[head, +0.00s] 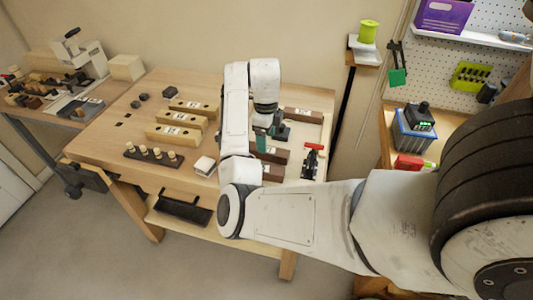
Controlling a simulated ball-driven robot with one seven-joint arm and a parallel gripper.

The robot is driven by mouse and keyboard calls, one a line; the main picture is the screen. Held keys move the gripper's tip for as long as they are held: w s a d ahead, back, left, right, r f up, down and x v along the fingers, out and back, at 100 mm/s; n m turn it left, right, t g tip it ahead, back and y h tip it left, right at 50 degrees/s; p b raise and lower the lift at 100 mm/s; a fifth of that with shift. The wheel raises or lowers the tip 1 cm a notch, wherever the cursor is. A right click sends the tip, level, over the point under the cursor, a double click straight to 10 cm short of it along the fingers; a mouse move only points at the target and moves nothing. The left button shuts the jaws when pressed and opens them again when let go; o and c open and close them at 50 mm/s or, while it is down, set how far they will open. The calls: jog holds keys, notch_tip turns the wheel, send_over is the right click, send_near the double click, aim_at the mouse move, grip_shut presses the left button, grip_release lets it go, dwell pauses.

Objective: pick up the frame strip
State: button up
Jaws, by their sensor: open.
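Several labelled wooden strips lie on the workbench (138,92). Pale strips (176,133) lie left of my arm, and darker brown strips lie to the right, one at the back (303,116) and one nearer the front (272,154). I cannot tell which is the frame strip. My gripper (265,140) points down over the right part of the bench, close to the brown strips, and is open. My arm hides part of this area, and whether the fingers touch anything cannot be told. A dark green piece shows at the gripper.
A red-handled clamp (312,160) stands at the bench's right side. A dark block with several pegs (153,154) and a small white-topped block (204,166) lie at the front left. A side bench (60,118) stands left; a blue box (413,128) sits right.

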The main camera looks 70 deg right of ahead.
aim_at(267, 153)
jog(key=shift+d+f+p, duration=0.2)
jog(key=shift+f+p, duration=0.4)
jog(key=shift+f, duration=2.35)
jog(key=shift+c, duration=0.3)
jog(key=c, duration=1.1)
